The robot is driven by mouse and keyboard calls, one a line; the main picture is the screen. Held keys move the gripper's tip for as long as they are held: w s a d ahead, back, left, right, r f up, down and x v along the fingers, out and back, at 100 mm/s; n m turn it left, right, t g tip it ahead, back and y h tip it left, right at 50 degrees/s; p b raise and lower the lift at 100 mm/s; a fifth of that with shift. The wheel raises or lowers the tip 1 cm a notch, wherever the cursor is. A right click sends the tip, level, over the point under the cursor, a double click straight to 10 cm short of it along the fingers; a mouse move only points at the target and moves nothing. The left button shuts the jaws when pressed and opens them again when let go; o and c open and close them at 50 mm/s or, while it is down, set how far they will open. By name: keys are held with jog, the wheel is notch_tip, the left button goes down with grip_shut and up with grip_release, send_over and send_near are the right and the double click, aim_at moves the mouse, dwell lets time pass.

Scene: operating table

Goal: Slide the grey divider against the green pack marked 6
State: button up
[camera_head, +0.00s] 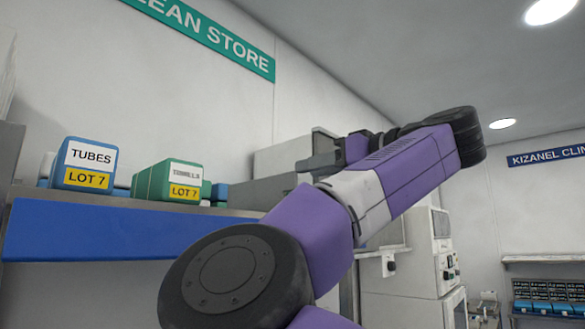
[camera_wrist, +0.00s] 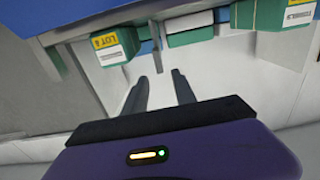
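My gripper (camera_wrist: 160,75) is open and empty in the wrist view, its two dark fingers apart and pointing toward the shelf. A green pack (camera_wrist: 120,50) with a yellow lot label stands ahead and left of the fingers; its number is too small to read surely. A thin grey upright piece (camera_wrist: 156,38), apparently the divider, stands just right of that pack, ahead of the fingers and apart from them. In the head view my gripper (camera_head: 318,162) is side-on near the shelf's right end. I cannot make out a pack marked 6 there.
In the head view a blue TUBES pack (camera_head: 84,165) and a green TOWELS pack (camera_head: 168,182), both marked LOT 7, stand on the blue-fronted shelf (camera_head: 110,232). More green packs (camera_wrist: 190,33) (camera_wrist: 270,14) stand right of the divider in the wrist view.

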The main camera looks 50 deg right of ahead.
aim_at(290, 174)
jog(key=shift+w+a+f+p, duration=0.1)
jog(key=shift+w+p, duration=1.75)
jog(key=shift+w, duration=1.5)
jog(key=shift+c, duration=0.2)
grip_shut()
